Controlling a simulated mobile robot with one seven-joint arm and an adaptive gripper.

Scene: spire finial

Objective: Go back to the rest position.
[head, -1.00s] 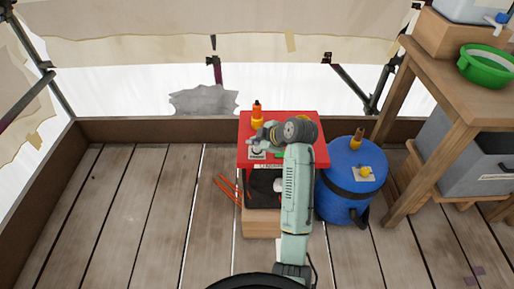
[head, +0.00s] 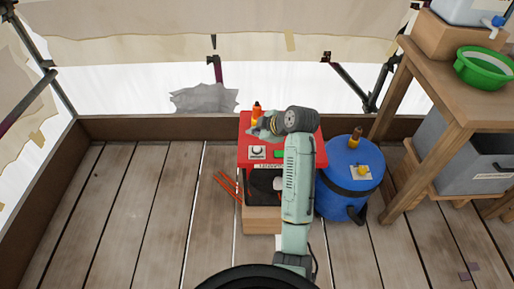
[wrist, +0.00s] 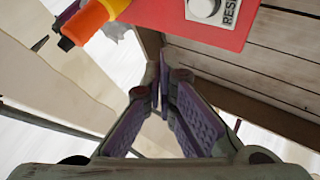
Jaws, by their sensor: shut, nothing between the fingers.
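My gripper (wrist: 160,85) shows in the wrist view with its purple-padded fingers together at the tips and nothing between them. In the head view my arm reaches up over the red-topped box (head: 246,160), and its wrist hides the right part of the top; the gripper fingers are hard to make out there. The box has a silver button on a white plate (head: 257,152), labelled RESET in the wrist view (wrist: 208,9). An orange and yellow piece (head: 256,114) stands at the back left of the box; it also shows at the wrist view's upper left (wrist: 88,20).
A blue drum (head: 345,193) stands right of the box. A wooden bench (head: 455,108) with a green bowl (head: 487,67) and a grey crate (head: 480,165) is at the right. Orange sticks (head: 228,187) lie left of the box. The plank floor at left is clear.

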